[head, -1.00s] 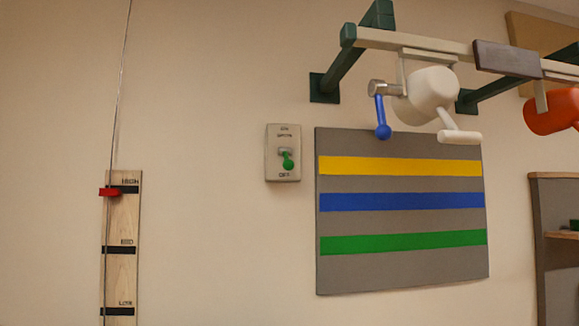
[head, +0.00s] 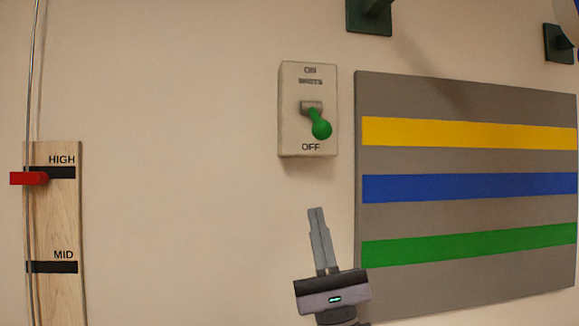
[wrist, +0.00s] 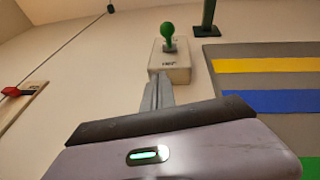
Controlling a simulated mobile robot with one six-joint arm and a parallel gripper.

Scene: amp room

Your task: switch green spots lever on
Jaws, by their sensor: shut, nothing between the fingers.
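The green spots lever (head: 320,126) has a round green knob and tilts down toward OFF on its pale wall box (head: 292,115), which is marked ON above and OFF below. In the wrist view the green knob (wrist: 167,30) stands out from the box (wrist: 178,68), beyond the fingers. My gripper (head: 316,212) is below the box in the head view, its fingers together and pointing up. In the wrist view its fingertips (wrist: 158,78) overlap the box's lower left part. It holds nothing, and I see no contact with the lever.
A grey board (head: 455,215) with yellow, blue and green stripes is on the wall right of the box. At left a red marker (head: 28,179) sits at HIGH on a wooden scale (head: 70,220) beside a cord. Dark green brackets (head: 370,14) are above. The wall between scale and box is bare.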

